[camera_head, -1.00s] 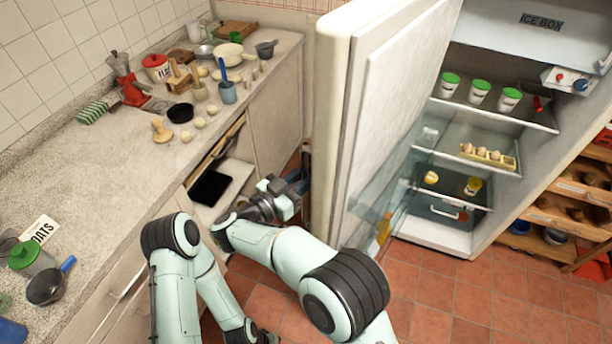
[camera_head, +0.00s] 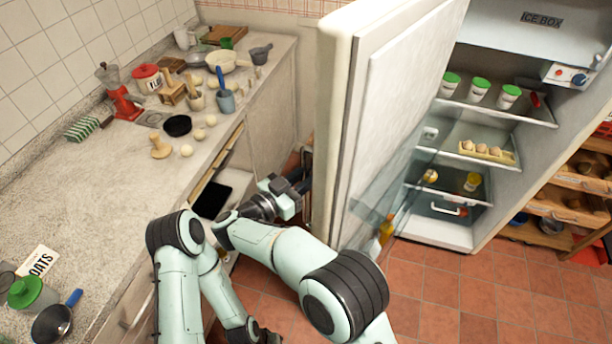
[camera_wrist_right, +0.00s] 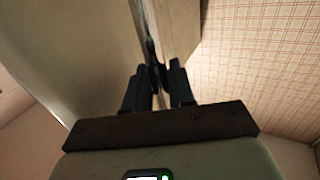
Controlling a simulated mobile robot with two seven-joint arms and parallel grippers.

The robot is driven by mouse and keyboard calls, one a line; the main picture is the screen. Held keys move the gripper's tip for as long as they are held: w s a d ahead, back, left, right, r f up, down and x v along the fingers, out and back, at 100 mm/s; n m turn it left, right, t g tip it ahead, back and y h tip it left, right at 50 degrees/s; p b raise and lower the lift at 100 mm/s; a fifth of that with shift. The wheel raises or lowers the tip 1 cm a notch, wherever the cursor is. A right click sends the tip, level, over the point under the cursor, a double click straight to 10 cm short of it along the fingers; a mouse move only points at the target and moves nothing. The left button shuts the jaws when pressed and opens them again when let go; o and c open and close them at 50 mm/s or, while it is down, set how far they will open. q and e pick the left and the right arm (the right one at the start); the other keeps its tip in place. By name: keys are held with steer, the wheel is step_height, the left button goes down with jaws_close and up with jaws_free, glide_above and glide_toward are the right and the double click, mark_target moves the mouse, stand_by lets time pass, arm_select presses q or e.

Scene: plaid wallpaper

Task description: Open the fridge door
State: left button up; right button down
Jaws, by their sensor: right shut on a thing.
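The fridge door (camera_head: 400,110) stands swung wide open, its inner face and clear shelves showing. The fridge interior (camera_head: 480,130) is visible to its right. My right gripper (camera_head: 304,172) is at the outer side of the door, near its left edge. In the right wrist view its two dark fingers (camera_wrist_right: 157,88) are closed around the dark door handle (camera_wrist_right: 152,50). The handle is mostly hidden in the head view. My left arm (camera_head: 180,270) hangs low beside the counter; its gripper end (camera_head: 264,337) is at the bottom edge, too cut off to judge.
The counter (camera_head: 90,190) on the left holds pots, jars and utensils. A wooden shelf rack (camera_head: 565,205) stands right of the fridge. Tiled floor (camera_head: 440,285) is clear in front of the fridge.

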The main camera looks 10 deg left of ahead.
stand_by(0.4)
steer(key=c, duration=1.1)
jaws_free()
